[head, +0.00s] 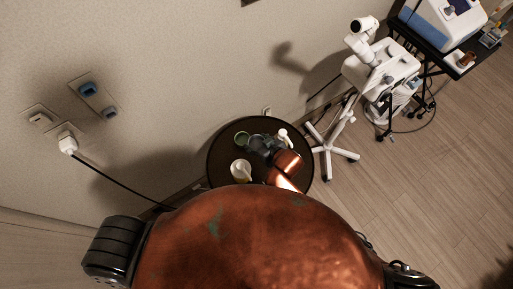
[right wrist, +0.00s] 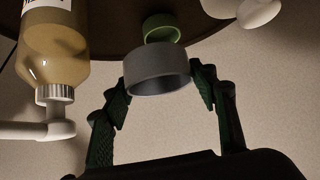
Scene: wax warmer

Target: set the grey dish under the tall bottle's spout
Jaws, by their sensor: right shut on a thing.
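The grey dish (right wrist: 158,75) is a short open ring shape held between the two fingers of my right gripper (right wrist: 160,90). It appears raised off the table. In the head view the right gripper (head: 262,146) is over the round table, reaching in from the lower right; the dish is hard to make out there. The tall bottle (right wrist: 60,40) holds tan liquid and has a white pump spout (right wrist: 42,130). It is beside the dish at the left of the upside-down wrist view. Its white pump top (head: 284,137) shows right of the gripper. My left gripper is not in view.
A green dish (head: 241,138) sits on the dark round table (head: 222,157), beyond the grey dish in the wrist view (right wrist: 160,29). A cream container (head: 240,169) stands at the table's near left. A white wheeled stand (head: 335,130) is right of the table; a wall is behind.

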